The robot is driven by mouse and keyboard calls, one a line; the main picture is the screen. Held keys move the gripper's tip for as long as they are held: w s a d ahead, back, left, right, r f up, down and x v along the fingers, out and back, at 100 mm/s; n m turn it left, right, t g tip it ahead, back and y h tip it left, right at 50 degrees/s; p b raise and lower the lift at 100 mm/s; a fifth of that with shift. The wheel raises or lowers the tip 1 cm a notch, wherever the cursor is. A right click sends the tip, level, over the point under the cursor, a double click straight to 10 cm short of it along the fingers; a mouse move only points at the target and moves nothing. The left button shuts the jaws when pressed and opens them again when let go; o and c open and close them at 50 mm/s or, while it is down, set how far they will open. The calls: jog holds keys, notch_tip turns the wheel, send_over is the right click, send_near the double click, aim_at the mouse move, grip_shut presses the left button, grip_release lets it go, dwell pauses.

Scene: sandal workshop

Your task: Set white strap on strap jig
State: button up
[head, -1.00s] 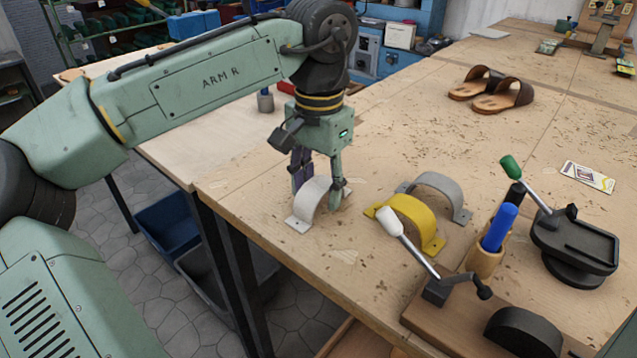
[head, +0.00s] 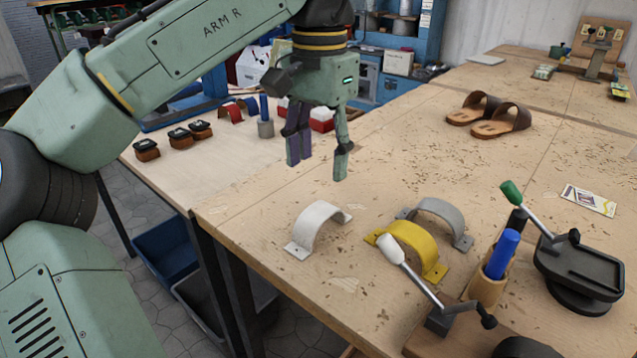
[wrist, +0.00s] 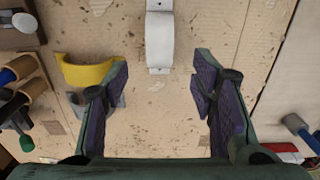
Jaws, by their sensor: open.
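The white strap (head: 318,227) stands as an arch on the wooden bench, near its left edge. It also shows in the wrist view (wrist: 160,42), ahead of my fingers. My gripper (head: 320,168) is open and empty above and behind the strap, clear of it. In the wrist view my gripper (wrist: 162,95) has its two dark padded fingers spread wide. A black rounded block (head: 518,348) at the bottom edge, by a wooden base with a white-handled clamp (head: 412,268), looks like the strap jig. It is mostly cut off.
A yellow strap (head: 428,237) and a grey strap (head: 447,210) stand right of the white one. A wooden holder (head: 484,288) with a blue-handled tool and a black green-handled fixture (head: 580,275) are farther right. Brown sandals (head: 490,116) lie behind. The bench middle is clear.

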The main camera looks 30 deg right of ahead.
jog(key=shift+r, duration=0.95)
